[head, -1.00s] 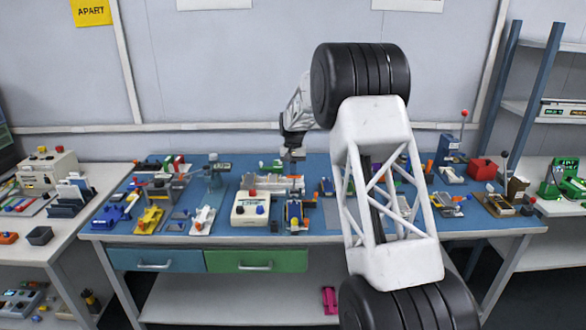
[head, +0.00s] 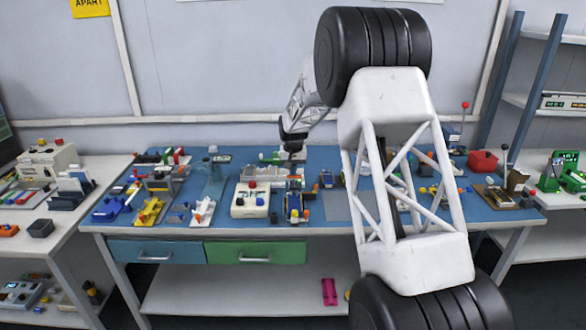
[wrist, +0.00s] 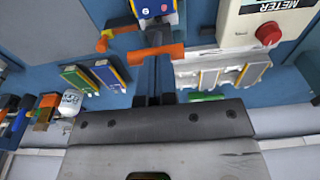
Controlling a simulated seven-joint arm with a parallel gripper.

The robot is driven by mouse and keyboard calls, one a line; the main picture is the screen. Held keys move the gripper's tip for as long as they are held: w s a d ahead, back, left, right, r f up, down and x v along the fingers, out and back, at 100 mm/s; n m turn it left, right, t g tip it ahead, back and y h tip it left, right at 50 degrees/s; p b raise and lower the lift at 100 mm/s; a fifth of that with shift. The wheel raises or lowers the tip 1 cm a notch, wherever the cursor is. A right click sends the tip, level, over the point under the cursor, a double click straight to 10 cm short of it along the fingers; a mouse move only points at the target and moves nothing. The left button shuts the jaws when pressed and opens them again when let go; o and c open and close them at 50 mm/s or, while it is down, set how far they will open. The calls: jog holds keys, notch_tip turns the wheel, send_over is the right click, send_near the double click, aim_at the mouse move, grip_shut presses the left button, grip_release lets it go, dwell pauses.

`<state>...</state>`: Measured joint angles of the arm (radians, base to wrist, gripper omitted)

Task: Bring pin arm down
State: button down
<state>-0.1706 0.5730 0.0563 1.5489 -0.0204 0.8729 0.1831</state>
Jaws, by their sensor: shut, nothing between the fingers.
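A blue device (head: 295,207) with orange parts stands right of the white meter box; part of it shows at the top of the wrist view (wrist: 155,10). An orange bar (wrist: 142,55) lies crosswise at my fingertips in the wrist view. I cannot tell for sure whether this bar is the pin arm, or whether the fingers touch it. My gripper (wrist: 153,70) is shut and empty, pointing at the bar. In the head view my gripper (head: 293,157) is low over the back of the blue table, behind the blue device.
The meter box (head: 250,203) with a red button is close by. A pale slotted fixture (wrist: 222,70) lies beside the fingers. Two cell-like pieces (wrist: 80,79) lie on the other side. Several small fixtures crowd the blue table (head: 225,225). My arm hides its right part.

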dwell(0.7)
jog(key=shift+w+r, duration=0.35)
jog(key=shift+r, duration=0.2)
notch_tip(320, 180, up, 12)
jog(key=shift+s, duration=0.15)
dwell(0.3)
